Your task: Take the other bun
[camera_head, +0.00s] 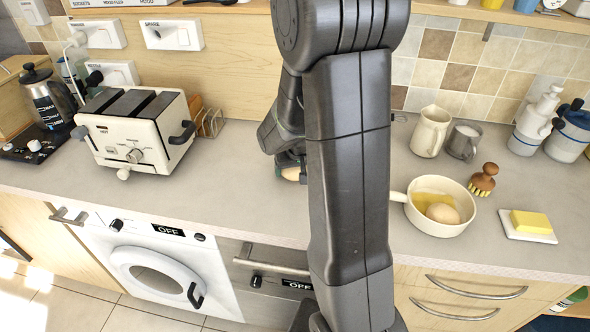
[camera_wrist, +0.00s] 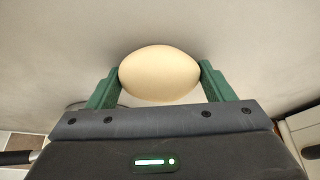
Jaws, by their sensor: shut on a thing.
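My gripper (camera_wrist: 160,85) is shut on a pale, smooth, egg-shaped bun (camera_wrist: 160,72), one green finger at each end of it. In the head view a small part of this bun (camera_head: 291,173) shows below my gripper, close over the counter; my arm hides the rest. I cannot tell whether it touches the counter. A second rounded, tan bun (camera_head: 443,213) sits in the cream pan (camera_head: 427,224) to the right of my arm, beside a flat yellow piece (camera_head: 430,198).
A white toaster (camera_head: 138,138) stands to the left and a kettle (camera_head: 45,97) beyond it. Right of my arm are a cream jug (camera_head: 430,132), a grey mug (camera_head: 463,141), a brush (camera_head: 483,180) and butter on a white dish (camera_head: 530,237). Bare counter lies between toaster and arm.

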